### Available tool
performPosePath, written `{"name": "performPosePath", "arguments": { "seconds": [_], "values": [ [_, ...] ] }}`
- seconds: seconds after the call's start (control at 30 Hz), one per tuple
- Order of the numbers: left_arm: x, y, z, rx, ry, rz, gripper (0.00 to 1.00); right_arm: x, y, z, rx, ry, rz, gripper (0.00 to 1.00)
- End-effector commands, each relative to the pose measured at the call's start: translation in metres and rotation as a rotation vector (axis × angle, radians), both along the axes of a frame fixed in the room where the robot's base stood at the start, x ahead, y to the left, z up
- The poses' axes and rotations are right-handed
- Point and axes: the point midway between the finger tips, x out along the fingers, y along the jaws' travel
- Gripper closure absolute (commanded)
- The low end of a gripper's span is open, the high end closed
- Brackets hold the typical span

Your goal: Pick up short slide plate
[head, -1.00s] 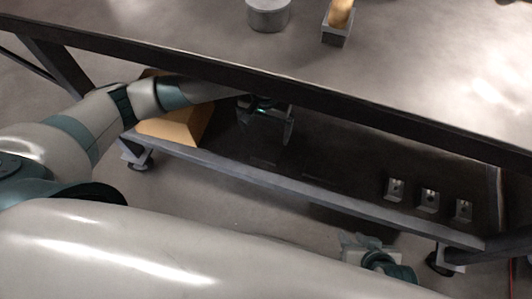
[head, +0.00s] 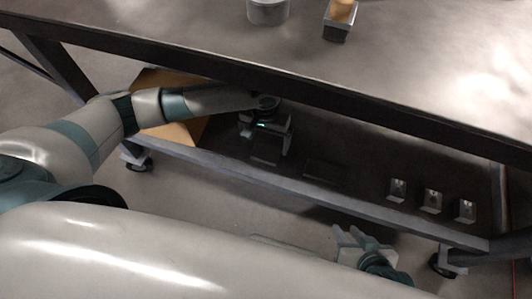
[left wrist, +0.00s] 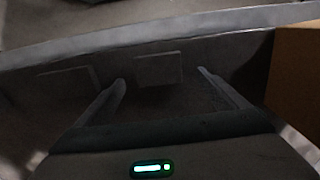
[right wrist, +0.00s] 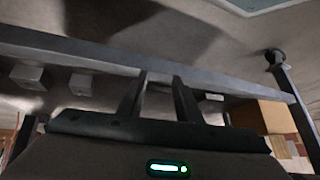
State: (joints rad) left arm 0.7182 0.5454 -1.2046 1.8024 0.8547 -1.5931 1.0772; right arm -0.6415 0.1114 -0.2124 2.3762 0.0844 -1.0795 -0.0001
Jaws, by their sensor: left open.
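Two thin dark plates lie flat on the dark lower shelf under the table. The shorter-looking one, likely the short slide plate (head: 264,161), lies just in front of my left gripper (head: 267,143). The longer-looking plate (head: 325,170) lies to its right. In the left wrist view, the shorter plate (left wrist: 158,69) shows between and beyond the open fingers of my left gripper (left wrist: 161,77), and the other plate (left wrist: 65,82) is at the left. My left gripper is empty. My right gripper (head: 362,240) is open and empty outside the shelf; its fingers (right wrist: 160,78) stand apart.
A cardboard box (head: 180,131) stands on the shelf left of my left gripper. The shelf's front rail (head: 230,167) runs below the plates, and the tabletop edge (head: 300,92) overhangs them. Several small metal brackets (head: 432,201) stand at the shelf's right end.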

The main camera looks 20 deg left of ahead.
Motion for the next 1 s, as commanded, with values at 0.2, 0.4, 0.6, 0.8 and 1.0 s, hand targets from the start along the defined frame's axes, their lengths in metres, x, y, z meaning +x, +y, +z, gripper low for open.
{"name": "performPosePath", "arguments": {
  "seconds": [0.2,0.4,0.6,0.8,1.0],
  "values": [
    [0.0,-0.001,-0.01,0.001,0.001,0.0,0.08,0.0,-0.001,-0.004,0.001,-0.005,0.0,0.69],
    [-0.001,-0.003,-0.035,0.001,0.001,0.0,0.08,0.009,0.005,-0.003,0.028,-0.057,0.002,0.69],
    [-0.001,-0.003,-0.051,0.0,0.0,-0.001,0.08,0.014,0.012,0.004,0.055,-0.097,0.005,0.69],
    [-0.001,-0.003,-0.052,0.0,0.0,-0.001,0.08,0.013,0.015,0.006,0.061,-0.102,0.008,0.69],
    [-0.001,-0.003,-0.052,0.0,0.0,-0.001,0.08,0.012,0.015,0.005,0.06,-0.097,0.009,0.69]
  ]
}}
